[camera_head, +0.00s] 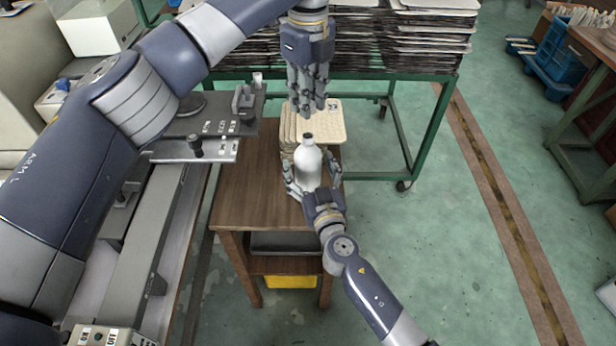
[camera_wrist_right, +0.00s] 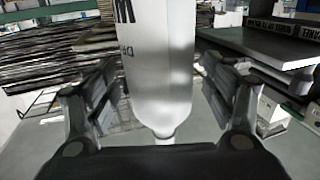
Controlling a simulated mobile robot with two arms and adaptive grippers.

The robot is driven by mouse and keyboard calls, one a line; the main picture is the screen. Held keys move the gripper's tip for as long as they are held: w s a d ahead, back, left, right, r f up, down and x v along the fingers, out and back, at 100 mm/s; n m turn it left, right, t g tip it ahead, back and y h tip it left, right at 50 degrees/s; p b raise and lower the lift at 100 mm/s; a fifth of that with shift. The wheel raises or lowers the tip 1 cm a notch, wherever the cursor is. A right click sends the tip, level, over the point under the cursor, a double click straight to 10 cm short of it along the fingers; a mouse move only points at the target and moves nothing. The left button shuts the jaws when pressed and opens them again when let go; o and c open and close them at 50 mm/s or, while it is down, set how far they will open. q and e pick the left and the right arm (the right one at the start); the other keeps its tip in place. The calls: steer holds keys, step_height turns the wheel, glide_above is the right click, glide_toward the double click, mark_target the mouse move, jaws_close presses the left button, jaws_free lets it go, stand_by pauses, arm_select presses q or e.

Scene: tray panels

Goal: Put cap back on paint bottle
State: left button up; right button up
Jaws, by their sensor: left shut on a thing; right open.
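A gap shows between these fingertips and the bottle's top. My right gripper (camera_head: 304,187) is open low around the bottle. In the right wrist view its fingers (camera_wrist_right: 160,95) stand on either side of the bottle.
The wooden table (camera_head: 243,190) has free room left of the bottle. A stack of pale panels (camera_head: 328,122) lies right behind the bottle. A green-framed rack (camera_head: 440,125) with piled trays stands behind. A grey machine bench (camera_head: 160,215) is on the left.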

steer(key=shift+w+a, duration=0.15)
steer(key=shift+w, duration=0.45)
steer(key=c, duration=1.6)
arm_select(q)
steer(key=shift+f, duration=2.5)
steer(key=shift+f, duration=0.9)
steer(key=shift+f, duration=0.55)
